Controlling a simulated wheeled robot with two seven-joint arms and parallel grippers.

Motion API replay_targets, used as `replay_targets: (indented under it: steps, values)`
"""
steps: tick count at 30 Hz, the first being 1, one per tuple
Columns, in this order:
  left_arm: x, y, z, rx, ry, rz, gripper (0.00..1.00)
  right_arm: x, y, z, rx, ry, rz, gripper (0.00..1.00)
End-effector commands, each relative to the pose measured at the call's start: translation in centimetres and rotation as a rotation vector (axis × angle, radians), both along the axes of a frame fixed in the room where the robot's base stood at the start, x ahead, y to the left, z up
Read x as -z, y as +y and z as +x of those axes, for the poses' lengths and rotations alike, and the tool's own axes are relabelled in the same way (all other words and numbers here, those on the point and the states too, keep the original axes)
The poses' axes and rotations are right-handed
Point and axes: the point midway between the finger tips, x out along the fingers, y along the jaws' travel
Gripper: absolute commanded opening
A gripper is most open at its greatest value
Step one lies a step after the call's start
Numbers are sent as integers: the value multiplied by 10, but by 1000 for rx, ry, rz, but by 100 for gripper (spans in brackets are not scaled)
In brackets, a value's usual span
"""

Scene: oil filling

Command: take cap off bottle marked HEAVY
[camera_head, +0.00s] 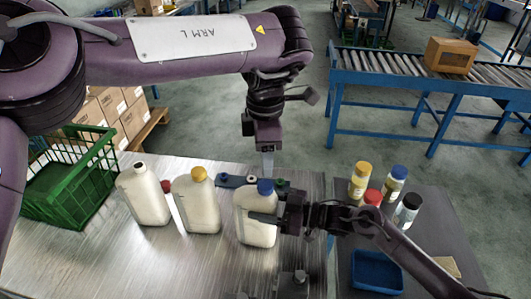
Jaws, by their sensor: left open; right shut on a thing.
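Three white bottles stand upright in a row on the metal table. The left bottle (146,198) shows a dark top that looks like an open mouth. The middle bottle (196,206) has a yellow cap (198,174). The right bottle (256,228) has a blue cap (265,187). No HEAVY marking is readable. My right gripper (264,218) comes from the right and is shut on the blue-capped bottle's body. My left gripper (267,170) is open and points down, just above or behind the blue cap; contact cannot be told.
A blue-grey holder (230,181) lies behind the bottles. A small red thing (166,186) is partly hidden between the left and middle bottles. A green basket (65,190) stands at left. The dark right table holds several small bottles (359,182) and a blue tray (376,270).

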Motion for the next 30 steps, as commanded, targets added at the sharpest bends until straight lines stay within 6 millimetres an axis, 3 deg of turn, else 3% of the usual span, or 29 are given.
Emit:
replay_targets:
  steps: [6,12,17,30]
  values:
    - [0,0,0,411,0,-1,52,0,0,0,0,0,1,0]
    - [0,0,0,614,2,-2,52,0,0,0,0,0,1,0]
    - [8,0,0,656,5,-2,52,0,0,0,0,0,1,0]
    - [70,0,-1,655,6,-2,52,0,0,0,0,0,1,0]
